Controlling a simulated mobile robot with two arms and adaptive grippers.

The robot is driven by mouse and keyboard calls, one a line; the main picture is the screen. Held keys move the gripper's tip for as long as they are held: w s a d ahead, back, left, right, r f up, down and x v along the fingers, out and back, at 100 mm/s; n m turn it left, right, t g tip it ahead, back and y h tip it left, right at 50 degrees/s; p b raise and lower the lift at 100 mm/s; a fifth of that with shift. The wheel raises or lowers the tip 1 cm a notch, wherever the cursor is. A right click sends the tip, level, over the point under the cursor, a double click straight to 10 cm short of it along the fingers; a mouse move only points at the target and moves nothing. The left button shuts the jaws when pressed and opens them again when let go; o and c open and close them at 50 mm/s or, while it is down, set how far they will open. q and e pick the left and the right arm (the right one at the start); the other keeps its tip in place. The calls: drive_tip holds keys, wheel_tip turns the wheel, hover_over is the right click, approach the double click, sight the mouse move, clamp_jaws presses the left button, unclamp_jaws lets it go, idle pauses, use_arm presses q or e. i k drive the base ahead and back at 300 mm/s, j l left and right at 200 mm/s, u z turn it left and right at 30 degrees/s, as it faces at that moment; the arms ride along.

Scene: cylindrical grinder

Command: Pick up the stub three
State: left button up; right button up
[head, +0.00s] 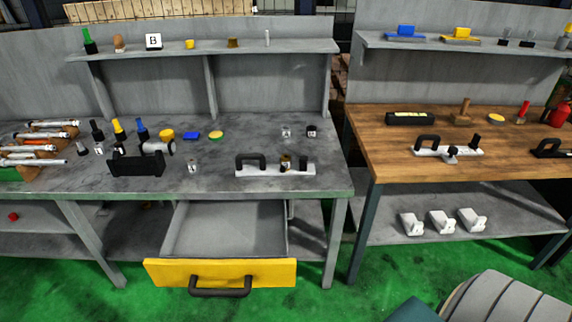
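No label that I can read marks any object as stub three, so I cannot tell which one it is. Small cylindrical pieces stand on the grey bench (330,178): a clear-and-dark one (286,131), a black one (311,131) and a pale one (192,166) near the front edge. Several long pale cylinders (45,136) lie on wooden supports at the far left. Three white pieces (442,222) sit on the lower shelf of the wooden-topped bench (390,155). Neither of my grippers is in view.
A drawer (225,271) with a yellow front is pulled out below the grey bench and looks empty. White fixtures with black handles stand on both benches (275,170) (447,149). Bottles (118,130) crowd the left. A rear shelf (270,48) holds small items.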

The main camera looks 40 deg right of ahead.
sight(285, 158)
drive_tip(key=z, duration=1)
